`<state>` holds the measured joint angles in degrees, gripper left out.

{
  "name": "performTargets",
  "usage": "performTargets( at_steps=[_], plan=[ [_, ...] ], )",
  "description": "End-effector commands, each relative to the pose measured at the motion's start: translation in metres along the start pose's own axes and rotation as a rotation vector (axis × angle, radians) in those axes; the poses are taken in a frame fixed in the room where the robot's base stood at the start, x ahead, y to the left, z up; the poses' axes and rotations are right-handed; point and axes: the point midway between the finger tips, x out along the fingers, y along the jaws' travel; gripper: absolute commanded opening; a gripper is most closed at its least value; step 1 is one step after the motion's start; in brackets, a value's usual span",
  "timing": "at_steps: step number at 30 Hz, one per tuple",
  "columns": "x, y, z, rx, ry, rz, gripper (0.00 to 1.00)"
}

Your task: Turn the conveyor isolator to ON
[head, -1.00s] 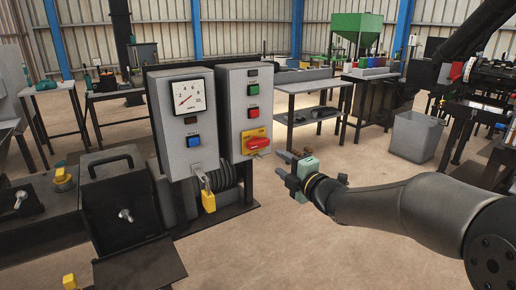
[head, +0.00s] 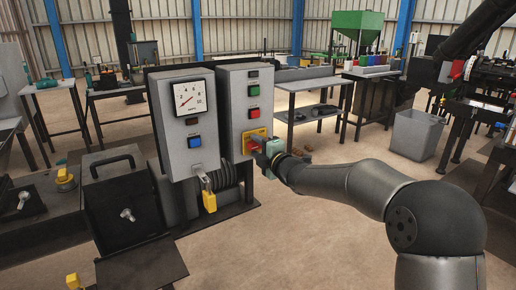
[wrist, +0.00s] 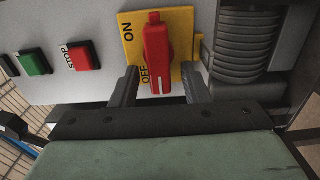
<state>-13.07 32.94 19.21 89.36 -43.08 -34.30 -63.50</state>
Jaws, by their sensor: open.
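The conveyor isolator is a red handle (wrist: 157,50) on a yellow plate (wrist: 184,22) lettered ON and OFF, on a grey box. In the wrist view the handle stands upright, and its white-marked lower end lies beside the OFF lettering. In the head view the yellow plate (head: 250,133) shows at the lower part of the right-hand box, and my gripper hides part of the handle. My gripper (wrist: 159,72) is open, with one finger on each side of the handle's lower end and a visible gap at each side. It also shows in the head view (head: 263,142).
A green button (wrist: 34,61) and a red STOP button (wrist: 82,56) sit on the same box. A gauge box (head: 188,120) with a yellow padlock (head: 209,201) stands just left of it.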

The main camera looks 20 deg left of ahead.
Motion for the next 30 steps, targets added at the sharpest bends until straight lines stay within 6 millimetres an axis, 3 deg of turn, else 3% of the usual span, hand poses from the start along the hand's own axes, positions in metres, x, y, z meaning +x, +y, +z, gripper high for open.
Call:
performTargets(
  at_steps=[1,5,17,30],
  plan=[
    [-0.0002,0.0000,0.0001,0.000,0.000,0.000,0.42],
    [-0.0003,0.0000,0.0003,0.000,0.000,0.000,0.06],
    [-0.0007,0.0009,0.0010,0.051,-0.001,0.000,0.05],
    [-0.0011,0.0067,0.0037,0.384,-0.004,-0.001,0.04]
  ],
)
